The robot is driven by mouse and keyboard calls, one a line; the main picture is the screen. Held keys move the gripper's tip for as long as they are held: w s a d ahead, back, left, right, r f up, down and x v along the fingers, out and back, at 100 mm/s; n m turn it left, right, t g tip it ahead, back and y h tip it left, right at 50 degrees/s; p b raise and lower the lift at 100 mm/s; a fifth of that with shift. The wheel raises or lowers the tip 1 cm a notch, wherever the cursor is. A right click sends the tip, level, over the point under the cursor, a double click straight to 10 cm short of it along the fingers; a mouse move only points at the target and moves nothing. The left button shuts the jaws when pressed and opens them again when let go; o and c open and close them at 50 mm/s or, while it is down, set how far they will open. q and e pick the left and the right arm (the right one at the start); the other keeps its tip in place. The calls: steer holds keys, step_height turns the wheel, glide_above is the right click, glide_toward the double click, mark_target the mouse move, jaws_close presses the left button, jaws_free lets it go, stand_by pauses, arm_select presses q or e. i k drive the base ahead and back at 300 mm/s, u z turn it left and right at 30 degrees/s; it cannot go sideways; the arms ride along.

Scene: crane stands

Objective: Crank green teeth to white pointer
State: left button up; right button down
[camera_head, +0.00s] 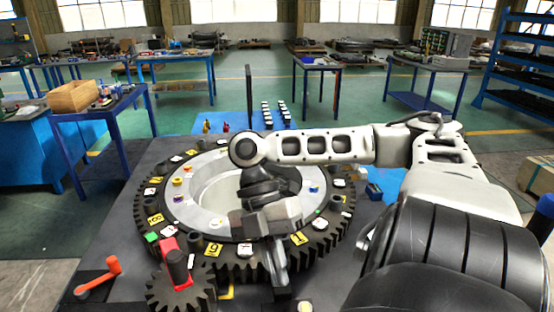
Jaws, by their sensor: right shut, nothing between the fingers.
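A large dark gear ring (340,232) lies flat on the grey table, with a pale inner ring and several yellow and white tags. A green patch (152,237) shows at its left front. A small dark gear (181,292) sits at its front left edge; a red arm (168,244) with a black upright knob (178,265) stands on it. I cannot clearly make out the white pointer. My right gripper (279,283) points down over the front of the large gear, right of the knob and apart from it. It is shut and empty. My left gripper is out of view.
An orange crank-shaped piece (100,278) lies on the grey table (110,240) at the left. A thin dark post (249,97) and a blue mat (240,122) with small parts are behind the gear. My right arm covers part of the gear's right side.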

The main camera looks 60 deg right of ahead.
mark_target(178, 287)
steer(key=k, duration=1)
